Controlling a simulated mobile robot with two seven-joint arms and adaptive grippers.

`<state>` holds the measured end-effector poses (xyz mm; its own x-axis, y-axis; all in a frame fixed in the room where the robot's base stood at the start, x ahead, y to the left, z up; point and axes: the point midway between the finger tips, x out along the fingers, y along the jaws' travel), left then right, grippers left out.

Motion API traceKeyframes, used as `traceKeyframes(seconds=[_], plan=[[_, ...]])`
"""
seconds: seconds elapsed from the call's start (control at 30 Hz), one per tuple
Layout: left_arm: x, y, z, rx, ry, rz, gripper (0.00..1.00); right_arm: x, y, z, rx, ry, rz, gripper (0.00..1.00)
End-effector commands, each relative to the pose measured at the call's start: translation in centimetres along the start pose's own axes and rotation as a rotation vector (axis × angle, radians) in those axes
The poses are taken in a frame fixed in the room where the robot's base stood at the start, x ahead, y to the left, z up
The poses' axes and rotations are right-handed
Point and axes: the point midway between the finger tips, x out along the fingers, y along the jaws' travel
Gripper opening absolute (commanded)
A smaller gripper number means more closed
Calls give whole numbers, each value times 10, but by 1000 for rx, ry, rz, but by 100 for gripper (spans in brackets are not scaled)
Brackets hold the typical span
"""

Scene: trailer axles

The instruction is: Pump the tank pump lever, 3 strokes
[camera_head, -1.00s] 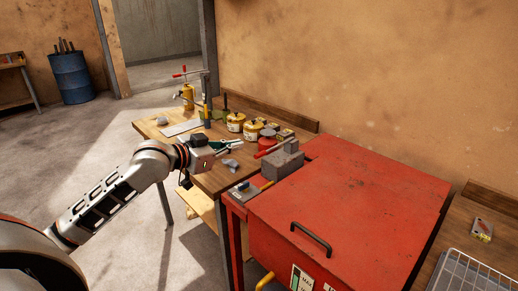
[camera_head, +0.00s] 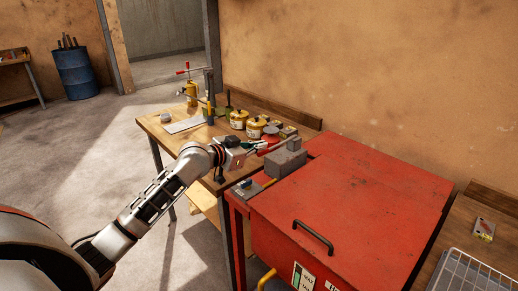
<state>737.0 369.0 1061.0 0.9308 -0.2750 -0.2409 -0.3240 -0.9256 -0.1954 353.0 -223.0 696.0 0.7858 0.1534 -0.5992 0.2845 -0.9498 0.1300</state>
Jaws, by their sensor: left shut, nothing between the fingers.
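A red tank (camera_head: 360,195) with a black handle on its lid and a level label on its front stands at centre right. A grey block (camera_head: 286,163) sits at its back left corner, with a thin metal lever (camera_head: 277,146) along its top. The lever's red grip end is mostly hidden by my left gripper. My left gripper (camera_head: 253,154) is shut with nothing visibly between the fingers. It is right by the grip end; I cannot tell whether it touches. My right gripper is not in view.
A wooden bench (camera_head: 158,135) behind carries several yellow tins (camera_head: 238,119), a yellow bottle (camera_head: 191,92) with a red-handled top and small tools. A wire basket (camera_head: 470,270) is at right. A blue drum (camera_head: 74,73) stands far left. The tank lid is clear.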

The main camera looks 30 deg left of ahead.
Motion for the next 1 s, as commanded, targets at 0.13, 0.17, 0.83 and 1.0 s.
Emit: traceKeyframes(seconds=[0.13, 0.17, 0.83, 1.0], plan=[[2, -1, 10, -2, 1, -1, 0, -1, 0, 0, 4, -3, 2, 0], [3, -1, 11, -2, 2, -1, 0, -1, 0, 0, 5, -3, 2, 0], [6, 3, 31, -3, 71, -15, 0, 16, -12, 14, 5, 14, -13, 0], [9, 5, 43, -4, 134, -28, 0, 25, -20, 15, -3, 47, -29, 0]])
